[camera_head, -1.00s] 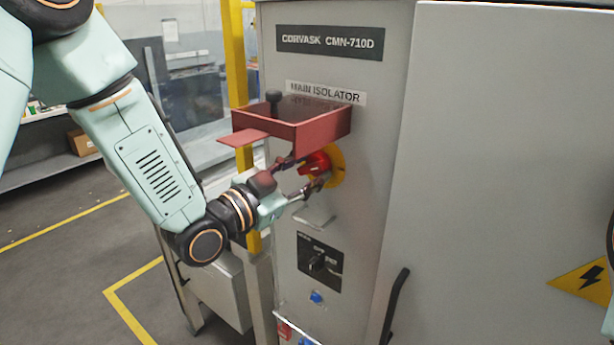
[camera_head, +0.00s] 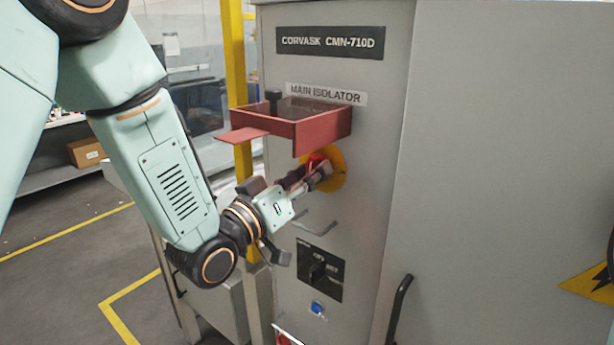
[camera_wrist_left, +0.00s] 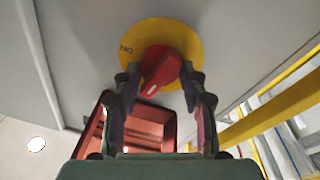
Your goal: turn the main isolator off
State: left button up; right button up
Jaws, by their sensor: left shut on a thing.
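The main isolator is a red rotary handle (camera_head: 316,160) on a yellow round plate (camera_head: 338,172), under the MAIN ISOLATOR label (camera_head: 326,94). My left gripper (camera_head: 318,176) is shut on the red handle, and its fingers hide much of it in the head view. In the left wrist view the handle (camera_wrist_left: 160,72) shows at the ends of my left gripper's fingers (camera_wrist_left: 160,88), on the yellow plate (camera_wrist_left: 187,38). The handle sits at a slant there; part of the plate's lettering shows. My right gripper is not in view.
A dark red open box-like cover (camera_head: 322,131) with a flap juts out just above the handle. Below are a metal loop handle (camera_head: 318,226), a black selector switch (camera_head: 318,270) and a blue button (camera_head: 318,308). A yellow post (camera_head: 236,80) stands left of the cabinet.

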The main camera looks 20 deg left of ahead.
pick_arm(q)
jog(key=shift+s+d+f+n, duration=0.1)
jog(key=shift+f+n, duration=0.2)
jog(key=shift+n, duration=0.7)
jog(key=o, duration=1.2)
jog(key=shift+r, duration=0.15)
jog(key=shift+c, duration=0.2)
jog(key=v, duration=0.7)
jog(key=shift+s, duration=0.2)
